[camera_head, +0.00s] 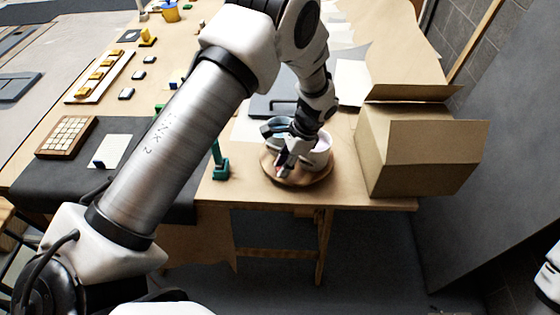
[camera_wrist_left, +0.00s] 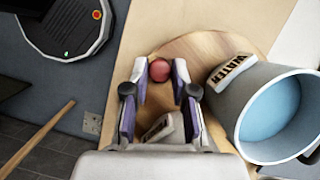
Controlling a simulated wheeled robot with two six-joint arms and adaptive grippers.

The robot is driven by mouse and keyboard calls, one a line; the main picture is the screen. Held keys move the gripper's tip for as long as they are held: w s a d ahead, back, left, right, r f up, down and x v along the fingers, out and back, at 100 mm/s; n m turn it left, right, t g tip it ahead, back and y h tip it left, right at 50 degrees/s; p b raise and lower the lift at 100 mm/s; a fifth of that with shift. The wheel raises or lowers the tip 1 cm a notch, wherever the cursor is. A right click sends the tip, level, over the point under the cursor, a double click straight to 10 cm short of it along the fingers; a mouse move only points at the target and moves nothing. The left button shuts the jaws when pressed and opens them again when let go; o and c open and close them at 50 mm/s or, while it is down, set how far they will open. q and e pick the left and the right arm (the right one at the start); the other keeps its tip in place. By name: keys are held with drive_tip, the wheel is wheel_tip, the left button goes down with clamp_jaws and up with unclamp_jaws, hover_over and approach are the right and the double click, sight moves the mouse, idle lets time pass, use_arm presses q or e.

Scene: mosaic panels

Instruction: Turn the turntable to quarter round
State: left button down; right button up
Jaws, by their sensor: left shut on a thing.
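The turntable (camera_head: 316,178) is a round wooden disc near the front edge of the table. A grey-white bucket (camera_head: 320,159) stands on it. In the left wrist view the bucket (camera_wrist_left: 232,95), blue inside, has a WATER label (camera_wrist_left: 230,70), and bare wood of the turntable (camera_wrist_left: 203,45) shows. A red ball knob (camera_wrist_left: 160,70) is on the disc's edge area. My left gripper (camera_head: 284,167) reaches down at the disc's near left side. In the wrist view its fingers (camera_wrist_left: 159,76) are closed around the red knob. My right gripper is out of view.
An open cardboard box (camera_head: 410,155) stands just right of the turntable. A small green stand (camera_head: 220,166) is to its left, near the table edge. Farther left are a dark mat (camera_head: 115,130) and a wooden grid tray (camera_head: 66,137).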

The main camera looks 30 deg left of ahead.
use_arm(q)
drive_tip(key=shift+d+f+n+g+h, duration=0.15)
drive_tip(key=shift+d+n+g+h, duration=0.1)
drive_tip(key=shift+d+n, duration=0.4)
drive_tip(key=shift+d+f+n+g+h, duration=0.15)
drive_tip(key=shift+d+n+g+h, duration=0.2)
drive_tip(key=shift+n, duration=0.5)
drive_tip(key=shift+w+d+n+h, duration=0.15)
drive_tip(key=shift+w+d+n, duration=0.05)
drive_tip(key=shift+d+n, duration=0.4)
drive_tip(key=shift+w+d+n+h, duration=0.15)
drive_tip(key=shift+d+n, duration=0.2)
drive_tip(key=shift+n, duration=0.35)
drive_tip(key=c, duration=0.9)
unclamp_jaws()
drive_tip(key=shift+w, duration=0.1)
drive_tip(key=shift+c, duration=0.2)
drive_tip(key=shift+w, duration=0.1)
drive_tip(key=shift+r, duration=0.1)
drive_tip(key=v, duration=1.2)
drive_tip(key=shift+w, duration=0.1)
